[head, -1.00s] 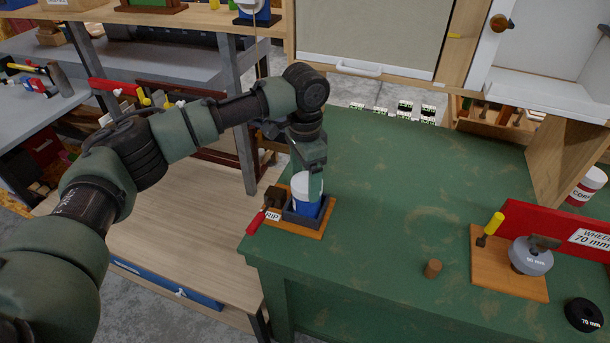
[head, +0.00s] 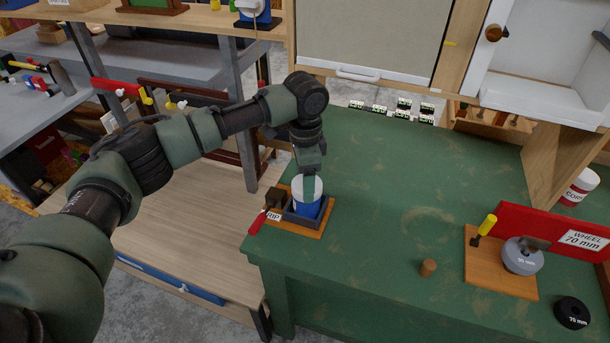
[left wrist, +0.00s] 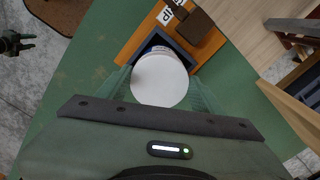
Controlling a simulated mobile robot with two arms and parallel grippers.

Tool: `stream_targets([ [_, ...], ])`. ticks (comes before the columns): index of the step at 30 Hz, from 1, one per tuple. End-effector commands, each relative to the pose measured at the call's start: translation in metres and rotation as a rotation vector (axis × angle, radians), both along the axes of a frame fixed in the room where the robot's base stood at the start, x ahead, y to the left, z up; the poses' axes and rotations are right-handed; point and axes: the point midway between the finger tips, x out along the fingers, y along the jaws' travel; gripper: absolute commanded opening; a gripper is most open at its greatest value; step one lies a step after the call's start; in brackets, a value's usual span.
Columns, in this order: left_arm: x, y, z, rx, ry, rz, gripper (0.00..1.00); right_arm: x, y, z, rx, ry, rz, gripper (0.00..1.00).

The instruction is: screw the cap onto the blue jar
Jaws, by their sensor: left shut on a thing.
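The blue jar (head: 306,208) stands upright in a dark square holder (head: 287,217) on a wooden board near the bench's left edge. The white cap (head: 317,187) is on top of the jar and looks level. My left gripper (head: 308,184) points down from above and is shut on the cap. In the left wrist view the round white cap (left wrist: 159,80) lies between the two green fingers and hides most of the jar. The thread and any gap under the cap are hidden. A dark shape at that view's left edge may be my right gripper (left wrist: 14,42), too small to read.
A clamp with a red handle (head: 257,222) and a "RIP" label sits left of the holder. Right on the green bench are a small wooden peg (head: 428,267), a grey wheel on a board (head: 523,256) and a black wheel (head: 572,312). The bench's middle is clear.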

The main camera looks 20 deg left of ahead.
Motion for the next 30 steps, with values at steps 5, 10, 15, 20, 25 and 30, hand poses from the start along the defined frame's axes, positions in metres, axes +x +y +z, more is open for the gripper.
stream_targets([
  [5,0.000,0.000,0.000,-0.001,-0.002,-0.015,0.23,0.001,0.000,0.002,0.000,-0.001,0.000,0.36],
  [10,0.000,0.000,0.000,0.000,-0.001,-0.015,0.23,0.001,0.000,0.002,0.000,-0.002,0.000,0.36],
  [15,0.000,0.000,0.002,-0.001,0.000,-0.041,0.23,0.001,0.000,0.007,0.000,-0.002,0.000,0.36],
  [20,0.001,0.000,0.003,0.000,0.000,-0.108,0.23,0.001,0.000,0.016,0.000,-0.002,0.000,0.36],
  [25,0.001,0.001,0.002,0.000,0.000,-0.189,0.23,0.001,0.000,0.025,0.000,-0.002,0.000,0.36],
  [30,0.001,0.001,0.001,0.000,-0.001,-0.254,0.23,0.001,0.000,0.029,0.000,-0.002,0.000,0.36],
])
